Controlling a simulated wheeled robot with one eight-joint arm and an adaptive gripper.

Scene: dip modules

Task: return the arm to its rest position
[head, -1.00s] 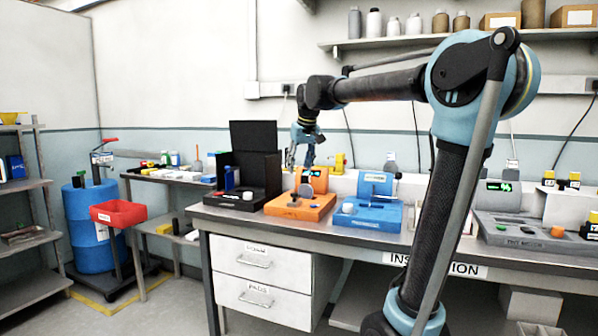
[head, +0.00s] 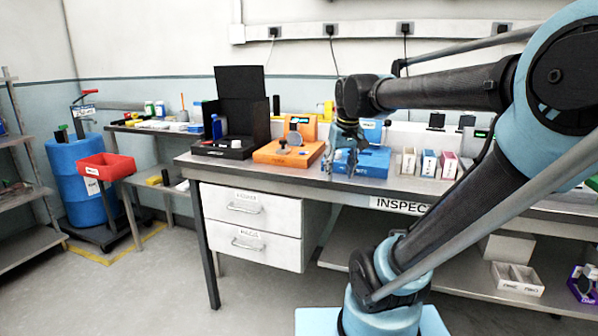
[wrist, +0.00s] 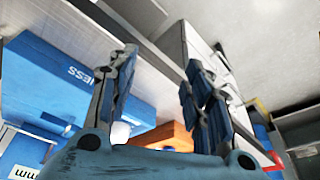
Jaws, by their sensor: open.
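My arm (head: 440,92) reaches left across the workbench from the right side of the head view, with its elbow bent high. My gripper (head: 339,168) hangs from it, pointing down, in front of the blue module (head: 374,162) in this view. In the wrist view its two fingers (wrist: 160,66) stand apart with nothing between them. The blue module (wrist: 45,85) shows at the left there, and part of an orange module (wrist: 170,137) shows behind the fingers. I cannot tell the exact gap between the fingertips and the bench.
The orange module (head: 288,152) and a black module with a raised panel (head: 240,95) stand left of my gripper. Several small labelled boxes (head: 428,164) stand to its right. A red bin (head: 106,166) is far left. The floor before the drawers (head: 253,231) is clear.

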